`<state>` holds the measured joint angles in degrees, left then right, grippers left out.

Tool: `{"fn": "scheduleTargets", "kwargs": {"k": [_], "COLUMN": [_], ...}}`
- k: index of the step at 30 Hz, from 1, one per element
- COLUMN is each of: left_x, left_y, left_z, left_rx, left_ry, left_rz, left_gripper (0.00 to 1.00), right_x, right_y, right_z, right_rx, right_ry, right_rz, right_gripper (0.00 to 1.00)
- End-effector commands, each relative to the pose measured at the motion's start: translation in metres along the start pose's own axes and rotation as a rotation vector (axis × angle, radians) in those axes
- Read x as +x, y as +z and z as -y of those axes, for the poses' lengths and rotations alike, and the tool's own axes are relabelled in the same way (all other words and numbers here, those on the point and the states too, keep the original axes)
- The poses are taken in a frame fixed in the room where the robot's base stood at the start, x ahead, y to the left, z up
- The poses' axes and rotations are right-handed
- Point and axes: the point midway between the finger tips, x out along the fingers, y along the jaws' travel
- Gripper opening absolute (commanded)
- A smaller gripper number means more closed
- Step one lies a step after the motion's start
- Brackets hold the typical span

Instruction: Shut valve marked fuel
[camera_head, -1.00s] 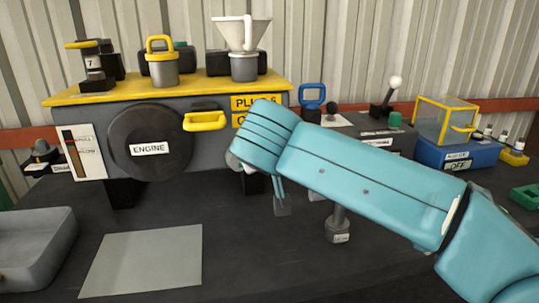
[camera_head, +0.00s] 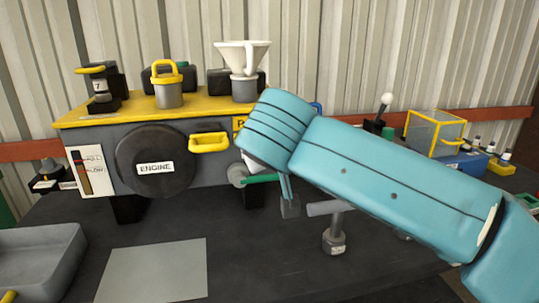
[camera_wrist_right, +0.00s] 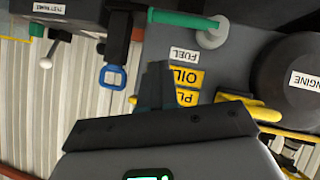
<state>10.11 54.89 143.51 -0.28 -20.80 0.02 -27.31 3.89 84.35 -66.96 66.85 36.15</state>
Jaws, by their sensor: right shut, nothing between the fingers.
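The fuel valve has a round grey hub (camera_head: 237,175) on the front of the dark grey engine housing, with a green lever (camera_head: 262,178) pointing right, roughly level. In the right wrist view the scene is inverted: the green lever (camera_wrist_right: 180,22) runs left from its grey hub (camera_wrist_right: 212,35), near the FUEL label (camera_wrist_right: 184,57). My right gripper (camera_head: 289,207) hangs below my teal forearm, just right of and below the lever, apart from it. Its fingers (camera_wrist_right: 158,75) are shut and empty. The forearm hides the FUEL label in the head view. My left gripper is out of view.
The black ENGINE disc (camera_head: 153,160) and yellow handle (camera_head: 208,142) are left of the valve. A post with a grey crossbar (camera_head: 334,235) stands below my forearm. A grey tray (camera_head: 40,260) and flat grey plate (camera_head: 155,270) lie at front left.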

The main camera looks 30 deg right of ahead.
Motion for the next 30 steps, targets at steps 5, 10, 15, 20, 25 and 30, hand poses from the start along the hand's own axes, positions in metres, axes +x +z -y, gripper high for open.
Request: {"fn": "scheduleTargets", "kwargs": {"k": [5, 10, 15, 20, 25, 30], "left_x": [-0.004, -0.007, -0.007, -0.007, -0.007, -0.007], "left_y": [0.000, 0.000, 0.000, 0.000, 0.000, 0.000], "left_z": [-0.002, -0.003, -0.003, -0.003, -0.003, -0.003], "left_rx": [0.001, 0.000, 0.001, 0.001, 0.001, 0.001], "left_ry": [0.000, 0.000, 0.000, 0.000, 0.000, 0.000], "left_rz": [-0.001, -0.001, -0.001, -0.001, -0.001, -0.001], "left_gripper": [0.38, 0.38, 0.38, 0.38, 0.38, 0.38], "right_x": [-0.033, -0.056, -0.064, -0.065, -0.065, -0.065], "right_y": [-0.001, 0.000, 0.002, 0.002, 0.002, 0.002], "right_z": [-0.008, -0.013, -0.015, -0.015, -0.014, -0.014], "right_rx": [0.000, 0.000, 0.000, 0.000, 0.000, 0.000], "right_ry": [-0.002, -0.001, 0.000, 0.001, 0.001, 0.001], "right_rz": [-0.003, -0.001, 0.001, 0.001, 0.001, 0.001], "right_gripper": [0.00, 0.00, 0.00, 0.00, 0.00, 0.00]}}
